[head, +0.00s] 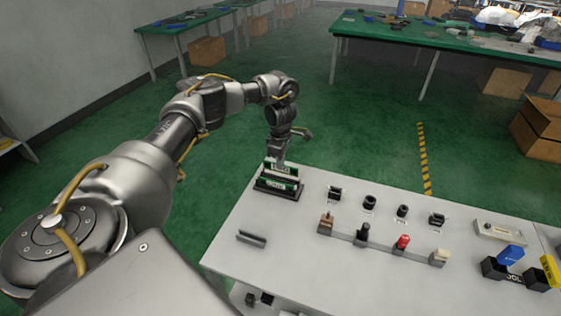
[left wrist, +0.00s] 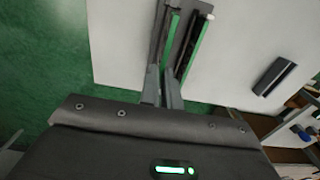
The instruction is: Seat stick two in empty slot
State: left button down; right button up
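A dark two-slot holder (head: 292,195) stands near the back left corner of the light grey table. One green stick (head: 277,184) sits upright in its front slot; it also shows in the left wrist view (left wrist: 195,48). A second green stick (head: 284,169) stands upright behind it, at or in the rear slot, and shows in the left wrist view (left wrist: 170,42). My left gripper (head: 279,158) points down over this rear stick. Its fingers (left wrist: 161,88) close around the stick's upper part. Whether the rear stick is fully down is hidden. My right gripper is out of view.
A low dark bracket (head: 252,238) lies empty at the table's left. To the right stand several sockets and a row of plugs with a red one (head: 403,242). Blue (head: 510,254) and yellow blocks are at far right. The table between holder and bracket is clear.

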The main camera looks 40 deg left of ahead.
aim_at(281, 172)
pick_arm(q)
jog(key=shift+f+b, duration=1.45)
jog(key=shift+f, duration=0.65)
jog(key=c, duration=1.5)
grip_release()
jog(key=shift+c, duration=0.2)
jog(key=shift+r, duration=0.1)
jog(key=shift+r, duration=0.3)
notch_tip(281, 172, up, 10)
